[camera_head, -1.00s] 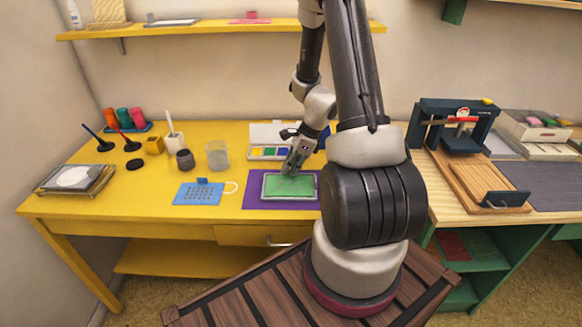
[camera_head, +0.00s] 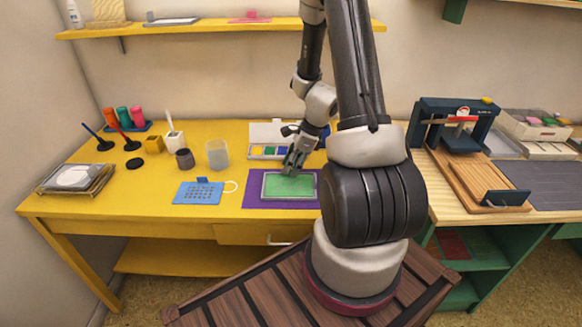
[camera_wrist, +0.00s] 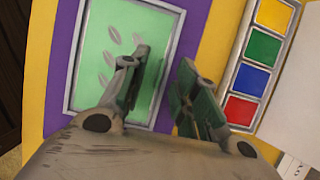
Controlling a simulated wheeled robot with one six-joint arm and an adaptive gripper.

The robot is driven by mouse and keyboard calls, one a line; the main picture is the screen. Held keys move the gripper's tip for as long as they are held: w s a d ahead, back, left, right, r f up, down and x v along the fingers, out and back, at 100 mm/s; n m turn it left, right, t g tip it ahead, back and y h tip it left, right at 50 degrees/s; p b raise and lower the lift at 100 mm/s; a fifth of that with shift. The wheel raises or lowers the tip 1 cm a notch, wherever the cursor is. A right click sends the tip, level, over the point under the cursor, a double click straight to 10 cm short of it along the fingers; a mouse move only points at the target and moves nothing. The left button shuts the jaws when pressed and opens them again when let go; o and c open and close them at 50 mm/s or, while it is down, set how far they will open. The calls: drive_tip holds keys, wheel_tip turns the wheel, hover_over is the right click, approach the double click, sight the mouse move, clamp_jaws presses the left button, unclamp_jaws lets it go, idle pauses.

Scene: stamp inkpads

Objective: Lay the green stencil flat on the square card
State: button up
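A green sheet with pale leaf-shaped marks, which looks like the green stencil (camera_head: 290,186), lies flat inside a grey frame on a purple mat (camera_head: 256,202). It also shows in the wrist view (camera_wrist: 95,40), partly covered by a finger. My gripper (camera_head: 291,172) is low over the sheet's back edge. In the wrist view my gripper (camera_wrist: 165,75) is open, with a clear gap between its fingers. One finger is over the green sheet, the other over the purple mat beside the frame. I see nothing held. I cannot make out a square card; whether one lies under the sheet is hidden.
A paint box (camera_head: 268,152) with coloured squares stands just behind the mat, close to my gripper. A blue perforated plate (camera_head: 199,194) lies to the left. A glass (camera_head: 218,155) and a dark cup (camera_head: 185,159) stand behind it.

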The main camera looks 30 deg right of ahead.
drive_tip(key=v, duration=1.1)
drive_tip(key=shift+r, duration=0.1)
drive_tip(key=s+a+r+n+t+h, duration=0.1)
drive_tip(key=s+a+r+n+h, duration=0.1)
drive_tip(key=s+a+r+n, duration=0.3)
drive_tip(key=s+a+r+n+h, duration=0.1)
drive_tip(key=s+a+r+n, duration=0.4)
drive_tip(key=s+r+n, duration=0.7)
wheel_tip(320, 180, up, 4)
drive_tip(key=n, duration=0.7)
drive_tip(key=shift+s+n+t+h, duration=0.3)
drive_tip(key=shift+n+t+h, duration=0.1)
